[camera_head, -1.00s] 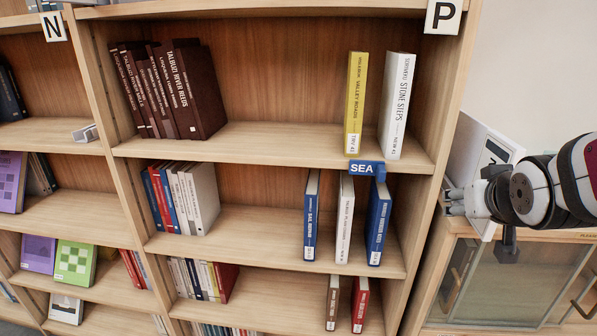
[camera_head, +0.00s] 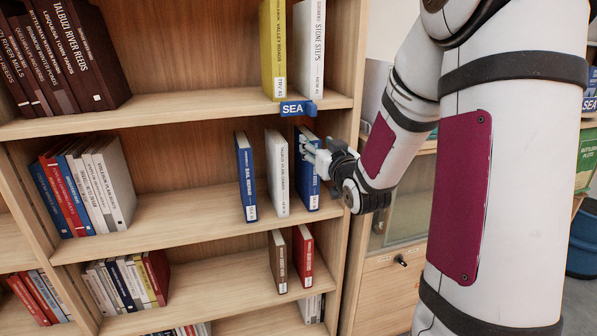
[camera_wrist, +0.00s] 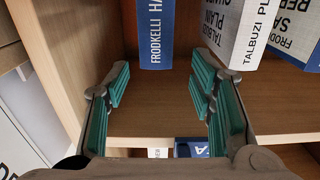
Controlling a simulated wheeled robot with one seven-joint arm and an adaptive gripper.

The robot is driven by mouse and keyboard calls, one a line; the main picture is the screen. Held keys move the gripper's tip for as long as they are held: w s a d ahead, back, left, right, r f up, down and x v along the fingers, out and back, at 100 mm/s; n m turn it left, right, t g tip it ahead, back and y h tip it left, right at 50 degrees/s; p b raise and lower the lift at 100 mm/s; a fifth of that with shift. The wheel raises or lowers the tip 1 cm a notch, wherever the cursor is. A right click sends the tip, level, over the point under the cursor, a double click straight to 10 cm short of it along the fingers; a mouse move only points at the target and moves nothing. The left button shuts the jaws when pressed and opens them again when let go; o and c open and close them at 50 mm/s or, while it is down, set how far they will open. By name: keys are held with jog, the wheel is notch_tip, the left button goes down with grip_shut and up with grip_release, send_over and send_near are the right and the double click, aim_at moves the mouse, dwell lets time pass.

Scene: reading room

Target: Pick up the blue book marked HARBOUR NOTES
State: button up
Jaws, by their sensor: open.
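The blue book with a white label at its foot (camera_head: 314,195) stands upright on the middle shelf, rightmost in its group. In the wrist view its blue spine (camera_wrist: 156,36) reads "FRODKELLI HA", with the rest cut off by the frame. My gripper (camera_head: 308,150) is in front of this book and hides part of its spine. In the wrist view my gripper (camera_wrist: 161,75) is open with nothing between its green pads. The spine lies beyond the fingertips, roughly in line with the gap between them. I cannot tell whether they touch the book.
A white book (camera_head: 278,175), marked TALBUZI PLAIN in the wrist view, stands left of the blue one, and another blue book (camera_head: 246,180) stands farther left. The blue SEA sign (camera_head: 297,108) is on the shelf edge above. The bookcase's side panel (camera_head: 345,130) is close on the right.

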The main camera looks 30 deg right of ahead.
aim_at(307, 132)
jog(key=x, duration=0.5)
jog(key=shift+w, duration=0.1)
jog(key=x, duration=0.1)
jog(key=b+x, duration=0.1)
jog(key=x, duration=0.3)
jog(key=shift+d+f, duration=0.2)
jog(key=shift+f, duration=0.1)
grip_shut()
jog(key=shift+r, duration=0.1)
